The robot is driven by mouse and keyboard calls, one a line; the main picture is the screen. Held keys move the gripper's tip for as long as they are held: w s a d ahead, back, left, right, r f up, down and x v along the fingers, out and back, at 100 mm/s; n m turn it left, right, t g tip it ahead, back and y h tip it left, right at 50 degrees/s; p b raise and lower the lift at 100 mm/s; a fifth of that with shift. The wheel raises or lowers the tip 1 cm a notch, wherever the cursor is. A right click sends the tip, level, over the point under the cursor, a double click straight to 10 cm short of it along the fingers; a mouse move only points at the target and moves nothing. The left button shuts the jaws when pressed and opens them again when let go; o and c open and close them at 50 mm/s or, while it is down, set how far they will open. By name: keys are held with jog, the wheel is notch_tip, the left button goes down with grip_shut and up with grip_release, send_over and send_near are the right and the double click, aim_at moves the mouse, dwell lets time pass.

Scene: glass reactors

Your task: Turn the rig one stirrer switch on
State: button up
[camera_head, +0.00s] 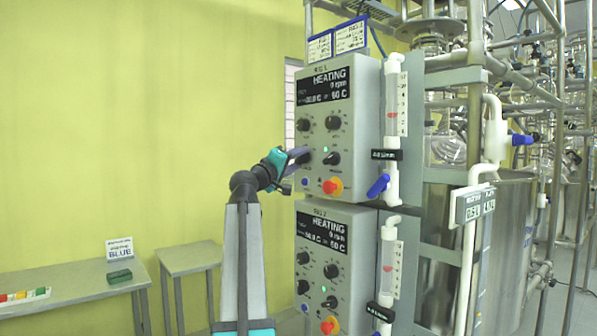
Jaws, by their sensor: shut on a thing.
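The rig 1 control box (355,90) is the upper grey box, with a dark display reading HEATING, 0 rpm and 60 C. Its face has an upper left knob (303,124), an upper right knob (333,122) and a lower right knob (332,158). My gripper (301,156) comes in from the left and is shut on the lower left knob, which it mostly hides. The small labels are too blurred to tell which one is the stirrer switch. A green light (325,149) is lit between the lower knobs.
A red-and-yellow button (332,187) and a blue button (305,182) sit just below my gripper. The similar rig 2 box (345,222) is beneath. A flow tube with a blue valve handle (378,186) stands at right. Open room lies left, above two low tables (75,292).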

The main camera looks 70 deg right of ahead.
jog(key=shift+w+d+f+m+g+b, duration=0.15)
jog(key=shift+m+g+b, duration=0.35)
jog(key=shift+m+b, duration=1.25)
jog(key=shift+s+a+f+m+g+b, duration=0.15)
jog(key=shift+m+g+b, duration=0.5)
jog(key=shift+b, duration=2.1)
jog(key=shift+w+d+m+b, duration=0.1)
jog(key=shift+m+b, duration=0.2)
jog(key=shift+r+m+g+b, duration=0.2)
jog(key=shift+m+g+b, duration=0.25)
jog(key=shift+m+b, duration=0.4)
jog(key=o, duration=1.1)
jog(key=shift+c, duration=0.2)
jog(key=shift+h, duration=0.3)
jog(key=p+v, duration=0.2)
jog(key=v, duration=1.2)
jog(key=shift+r, duration=0.2)
